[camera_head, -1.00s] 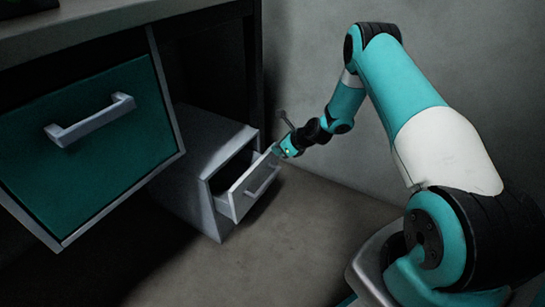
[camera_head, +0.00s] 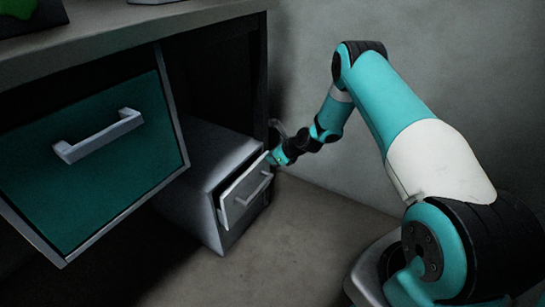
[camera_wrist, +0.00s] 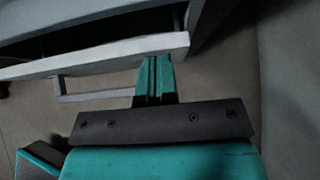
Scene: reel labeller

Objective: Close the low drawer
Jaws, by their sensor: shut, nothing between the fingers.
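The low drawer (camera_head: 240,207) is in a small grey cabinet (camera_head: 192,205) on the floor under the counter. Its light front, with a bar handle (camera_head: 254,188), stands only slightly out from the cabinet in the head view. My gripper (camera_head: 272,158) is at the upper right corner of that front. In the wrist view my gripper (camera_wrist: 155,62) is shut and empty, its fingertips at the edge of the drawer front (camera_wrist: 95,57). They seem to touch it. The handle (camera_wrist: 95,96) lies to the left of the fingers. A narrow dark gap shows behind the front.
A larger teal drawer (camera_head: 95,165) with a grey handle hangs under the counter (camera_head: 130,35) at the left, nearer to me. A plain wall (camera_head: 450,70) stands behind my arm. The floor (camera_head: 310,240) in front of the cabinet is clear.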

